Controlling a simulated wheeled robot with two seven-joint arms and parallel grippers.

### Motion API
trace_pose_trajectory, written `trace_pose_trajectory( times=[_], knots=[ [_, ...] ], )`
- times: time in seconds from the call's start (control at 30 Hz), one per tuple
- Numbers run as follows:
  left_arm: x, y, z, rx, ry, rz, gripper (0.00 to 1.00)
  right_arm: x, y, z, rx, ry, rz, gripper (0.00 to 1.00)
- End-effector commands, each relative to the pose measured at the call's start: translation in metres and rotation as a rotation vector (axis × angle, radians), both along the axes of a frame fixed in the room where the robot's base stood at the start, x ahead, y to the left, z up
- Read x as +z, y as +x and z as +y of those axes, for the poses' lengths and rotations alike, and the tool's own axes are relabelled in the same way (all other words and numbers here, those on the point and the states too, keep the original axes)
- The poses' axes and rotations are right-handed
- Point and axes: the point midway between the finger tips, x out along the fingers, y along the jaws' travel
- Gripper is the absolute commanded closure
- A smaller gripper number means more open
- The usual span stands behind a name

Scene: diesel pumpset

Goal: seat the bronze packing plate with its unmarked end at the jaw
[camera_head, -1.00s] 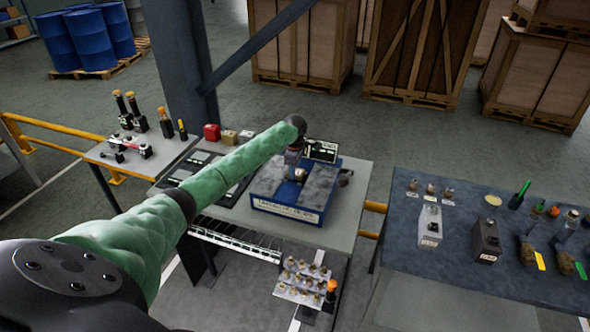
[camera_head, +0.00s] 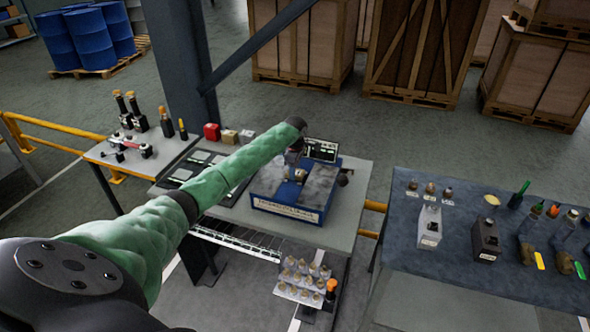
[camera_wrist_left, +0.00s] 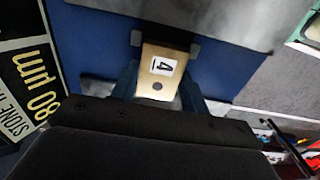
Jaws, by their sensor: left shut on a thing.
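The bronze packing plate (camera_wrist_left: 162,68) shows in the left wrist view as a tan block with a white label reading 4 and a dark round spot near its lower edge. My left gripper (camera_wrist_left: 166,45) is shut on it, one finger on each side. In the head view the gripper (camera_head: 297,168) is over the blue fixture (camera_head: 285,208), which has dark grey blocks on top and a lettered front plate. The plate (camera_head: 301,175) is a small golden patch between those blocks. I cannot tell whether it touches the fixture. My right gripper is not in view.
A black display (camera_head: 320,150) stands behind the fixture. A rack of small parts (camera_head: 302,280) is below the table's front edge. A dark bench (camera_head: 400,255) with tools is to the right. Red, tan and white blocks (camera_head: 229,137) stand at the table's back left.

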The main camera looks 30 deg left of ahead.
Motion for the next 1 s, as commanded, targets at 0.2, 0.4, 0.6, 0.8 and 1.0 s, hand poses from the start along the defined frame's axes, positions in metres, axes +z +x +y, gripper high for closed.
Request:
trace_pose_trajectory(
  times=[0.2,0.4,0.6,0.8,1.0],
  knots=[
    [-0.004,0.0,0.0,0.001,-0.001,-0.001,0.96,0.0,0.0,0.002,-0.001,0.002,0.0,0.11],
    [-0.008,0.0,0.0,0.001,0.0,-0.001,0.96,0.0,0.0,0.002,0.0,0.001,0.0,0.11],
    [-0.009,0.0,0.0,0.0,0.0,-0.001,0.29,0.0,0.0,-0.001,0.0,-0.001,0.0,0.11],
    [-0.01,0.0,0.0,0.0,0.0,0.001,0.29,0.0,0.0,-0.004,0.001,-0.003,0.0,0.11],
    [0.0,0.001,0.0,-0.001,-0.001,-0.002,0.29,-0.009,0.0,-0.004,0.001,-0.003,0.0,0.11]
  ],
)
